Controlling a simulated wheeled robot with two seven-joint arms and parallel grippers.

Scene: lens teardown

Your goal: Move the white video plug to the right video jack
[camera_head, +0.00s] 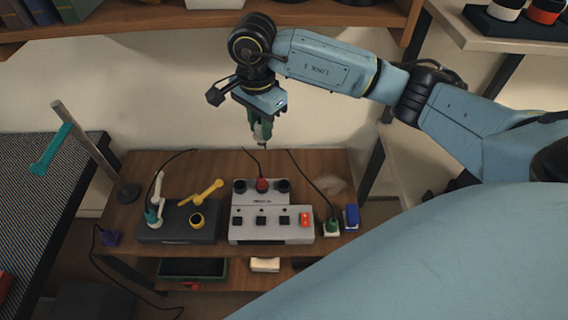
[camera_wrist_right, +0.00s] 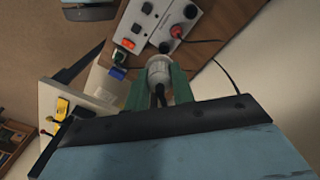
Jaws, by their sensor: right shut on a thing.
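My right gripper (camera_head: 264,134) is shut on the white video plug (camera_wrist_right: 159,70), which sits between its green fingers in the wrist view. It hangs in the air behind and above the grey video box (camera_head: 244,226). The box has a row of jacks along its back: a black left jack (camera_head: 240,186), a middle one with a red plug (camera_head: 262,185) in it, and a black right jack (camera_head: 283,186). In the wrist view the plug's nose points toward the right jack (camera_wrist_right: 165,46), apart from it. My left gripper is in neither view.
A dark block (camera_head: 178,233) with a yellow ring stands left of the box. A green-and-white plug (camera_head: 331,228) with a cable and a blue block (camera_head: 351,216) stand to its right. A stand with a teal arm (camera_head: 52,150) rises at left. Loose cables cross the bench.

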